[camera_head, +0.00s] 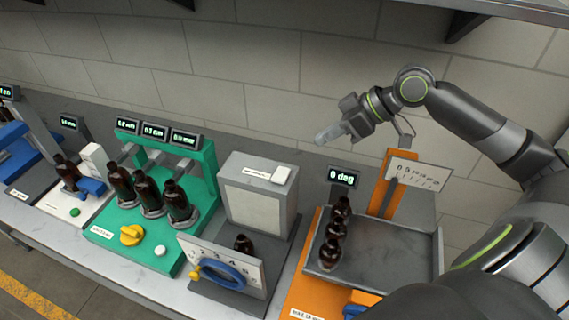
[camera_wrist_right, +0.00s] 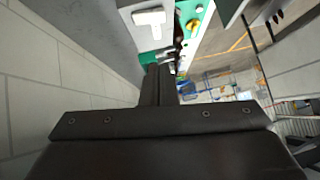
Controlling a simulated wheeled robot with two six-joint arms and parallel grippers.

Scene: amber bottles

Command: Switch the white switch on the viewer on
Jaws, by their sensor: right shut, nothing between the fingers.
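The viewer (camera_head: 232,185) is a grey box with a pale front panel, standing in the middle of the bench. Its white switch (camera_head: 283,175) sits on the top right, beside a small white label. In the right wrist view a white rocker-like piece (camera_wrist_right: 150,18) at the top looks like the same switch; its on or off position is not clear. My right gripper (camera_head: 327,135) is shut and empty, above and to the right of the switch, apart from it. Its closed fingers (camera_wrist_right: 159,80) also show in the wrist view. My left gripper is not in view.
A numbered panel with a blue ring (camera_head: 222,274) and an amber bottle (camera_head: 243,243) stand before the viewer. A green stand (camera_head: 207,160) with several bottles is left. An orange station (camera_head: 398,160) with a grey tray (camera_head: 405,255) is right. A wall is behind.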

